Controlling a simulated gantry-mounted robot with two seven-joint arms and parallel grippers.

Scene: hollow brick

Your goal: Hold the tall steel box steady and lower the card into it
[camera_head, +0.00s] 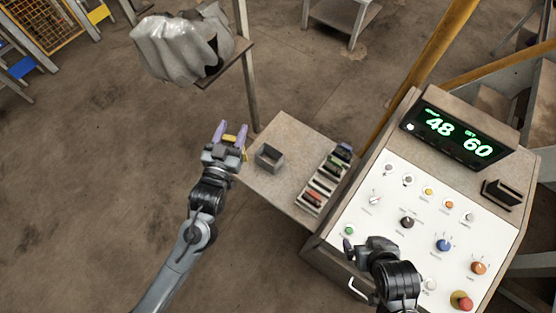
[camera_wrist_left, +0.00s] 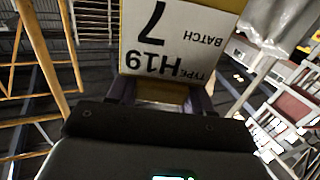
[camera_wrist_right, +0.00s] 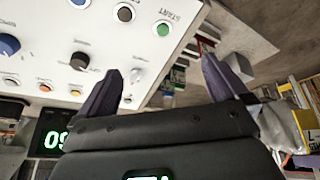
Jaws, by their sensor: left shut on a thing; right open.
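The steel box (camera_head: 268,158), small, grey and open-topped, stands on a beige side table left of the control panel. My left gripper (camera_head: 230,138) is shut on the card (camera_head: 230,139), which shows as a yellow edge just left of the box, apart from it. In the left wrist view the card (camera_wrist_left: 178,38) is white with a yellow border and reads "TYPE H19 BATCH 7", upside down. My right gripper (camera_head: 362,246) is open and empty over the lower left of the panel, apart from the box. Its spread fingers show in the right wrist view (camera_wrist_right: 160,85).
A rack (camera_head: 325,180) of several coloured cards stands on the table (camera_head: 290,128) right of the box. The control panel (camera_head: 410,215) has knobs, buttons and a display (camera_head: 455,132) reading 48 and 60. A grey plastic-covered thing (camera_head: 178,48) rests on a stand behind. Open floor lies left.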

